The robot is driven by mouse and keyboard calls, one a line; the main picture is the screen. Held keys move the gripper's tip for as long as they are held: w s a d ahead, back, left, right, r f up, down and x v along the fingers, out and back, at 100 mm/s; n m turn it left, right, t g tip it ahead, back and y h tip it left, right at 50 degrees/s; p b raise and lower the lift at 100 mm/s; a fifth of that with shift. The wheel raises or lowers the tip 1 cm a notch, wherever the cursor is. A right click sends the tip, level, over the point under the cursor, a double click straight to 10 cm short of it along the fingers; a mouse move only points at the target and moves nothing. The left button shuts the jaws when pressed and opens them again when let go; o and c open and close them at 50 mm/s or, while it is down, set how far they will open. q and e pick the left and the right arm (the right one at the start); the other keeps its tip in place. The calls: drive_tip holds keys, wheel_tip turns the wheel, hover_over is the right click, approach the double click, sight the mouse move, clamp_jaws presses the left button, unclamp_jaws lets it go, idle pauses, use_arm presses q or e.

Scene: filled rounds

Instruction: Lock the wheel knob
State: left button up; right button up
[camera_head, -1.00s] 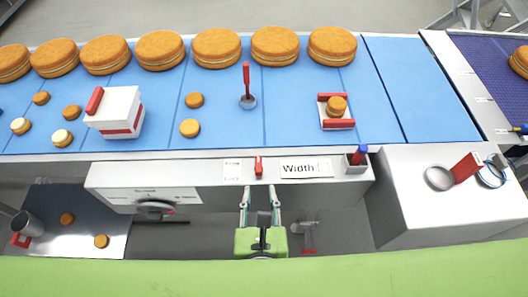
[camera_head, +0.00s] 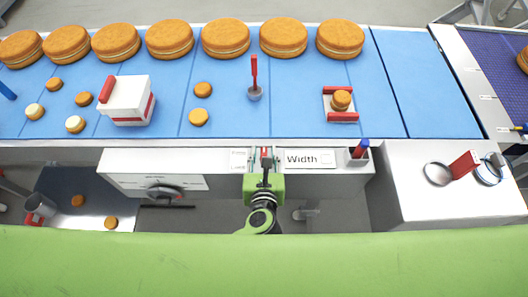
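A small red lever (camera_head: 265,153) stands on the front ledge of the machine, just left of the "Width" label (camera_head: 309,159). A small label with fine print (camera_head: 239,160) is on its left side. My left gripper (camera_head: 264,158), green with grey fingers, is at this lever. Its fingers look apart, one on each side of the lever, and partly hide it; contact cannot be told. A dark round knob (camera_head: 163,193) sits on the white front panel further left. Which part is the wheel knob is not clear. My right gripper is not in view.
The blue conveyor (camera_head: 395,85) behind carries large round cakes (camera_head: 225,38), small rounds (camera_head: 199,117), a white box with a red handle (camera_head: 127,100) and an upright red lever (camera_head: 255,75).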

use_arm(q)
drive_tip(key=shift+c, duration=0.5)
clamp_jaws()
